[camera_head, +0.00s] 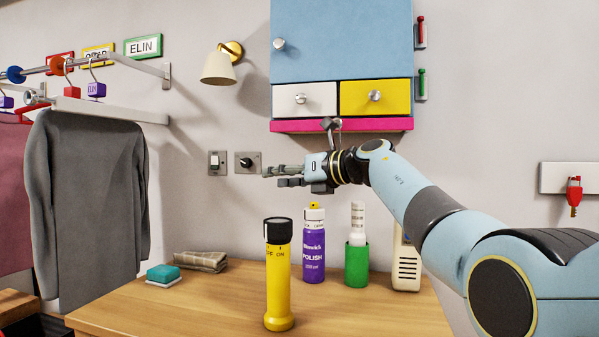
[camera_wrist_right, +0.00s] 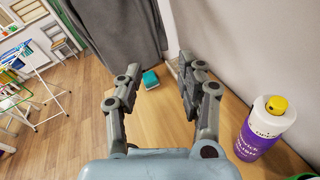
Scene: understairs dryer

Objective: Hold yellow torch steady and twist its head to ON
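The yellow torch (camera_head: 278,280) stands upright on the wooden worktop in the head view. Its black head (camera_head: 278,232) is on top, with the marks "OFF" and "ON" on the yellow body just below it. My right gripper (camera_head: 268,172) is above the torch, apart from it, in front of the wall and pointing left. In the right wrist view my right gripper (camera_wrist_right: 155,88) is open, with nothing between its fingers. The torch does not show in the right wrist view. My left gripper is in neither view.
Behind the torch stand a purple polish can (camera_head: 314,248), a green container (camera_head: 357,263) and a cream device (camera_head: 406,265). A teal sponge (camera_head: 163,274) and folded cloth (camera_head: 201,262) lie to the left. Hanging clothes (camera_head: 88,205) flank the worktop (camera_head: 180,310); drawers (camera_head: 375,97) hang above.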

